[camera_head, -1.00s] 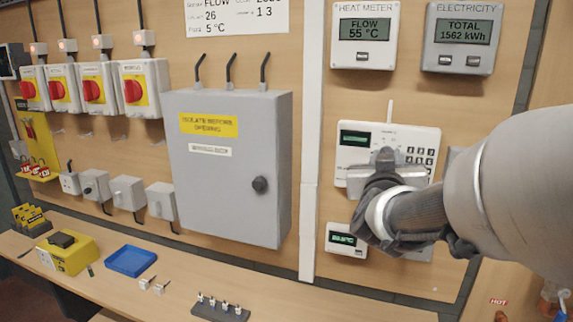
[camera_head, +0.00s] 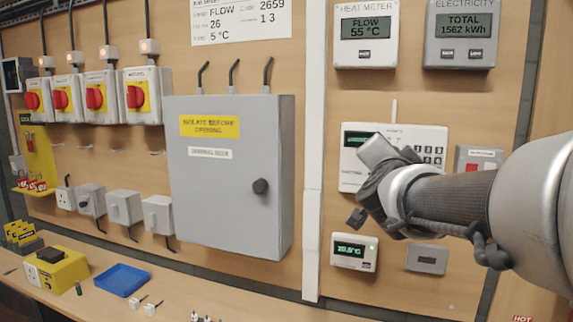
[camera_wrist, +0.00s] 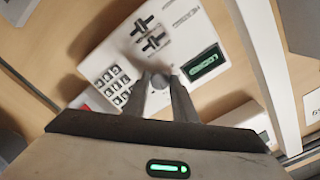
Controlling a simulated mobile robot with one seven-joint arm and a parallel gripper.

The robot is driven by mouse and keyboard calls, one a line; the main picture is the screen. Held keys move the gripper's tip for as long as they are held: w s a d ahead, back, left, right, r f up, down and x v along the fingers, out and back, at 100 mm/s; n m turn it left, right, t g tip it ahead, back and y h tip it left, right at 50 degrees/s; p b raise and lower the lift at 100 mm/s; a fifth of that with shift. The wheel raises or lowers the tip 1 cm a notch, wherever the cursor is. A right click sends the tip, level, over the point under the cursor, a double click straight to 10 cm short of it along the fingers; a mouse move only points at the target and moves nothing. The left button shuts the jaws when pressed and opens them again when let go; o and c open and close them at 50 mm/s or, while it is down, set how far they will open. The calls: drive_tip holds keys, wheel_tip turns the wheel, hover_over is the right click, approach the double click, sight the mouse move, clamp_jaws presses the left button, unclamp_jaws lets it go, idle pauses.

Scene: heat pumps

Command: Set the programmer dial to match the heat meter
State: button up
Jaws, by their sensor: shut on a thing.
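The heat meter (camera_head: 365,35) is at the upper right of the body view and reads FLOW 55 °C. The programmer (camera_head: 436,133) is the white panel below it, with a green display (camera_head: 356,139) and a keypad (camera_head: 432,155). My arm covers much of its front. In the wrist view the programmer (camera_wrist: 112,55) lies tilted. Its small round dial (camera_wrist: 160,80) sits between my gripper's fingertips (camera_wrist: 160,87), which are shut on it. The dial's pointer or marking is too small to read, and so is the display's text.
The electricity meter (camera_head: 461,33) is right of the heat meter. A small thermostat (camera_head: 354,252) and a grey box (camera_head: 427,259) are below the programmer. White trunking (camera_head: 314,150) runs down on the left, beside a large grey cabinet (camera_head: 228,205). The bench below holds a blue tray (camera_head: 122,280).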

drive_tip(key=m+b, duration=0.2)
drive_tip(key=m, duration=0.3)
drive_tip(key=shift+r+b, duration=0.1)
drive_tip(key=shift+b, duration=0.25)
drive_tip(key=shift+m, duration=0.4)
drive_tip(key=o, duration=0.8)
drive_tip(key=shift+c, duration=0.2)
drive_tip(key=p+v, duration=0.7)
drive_tip(key=v, duration=1)
drive_tip(key=shift+s, duration=0.15)
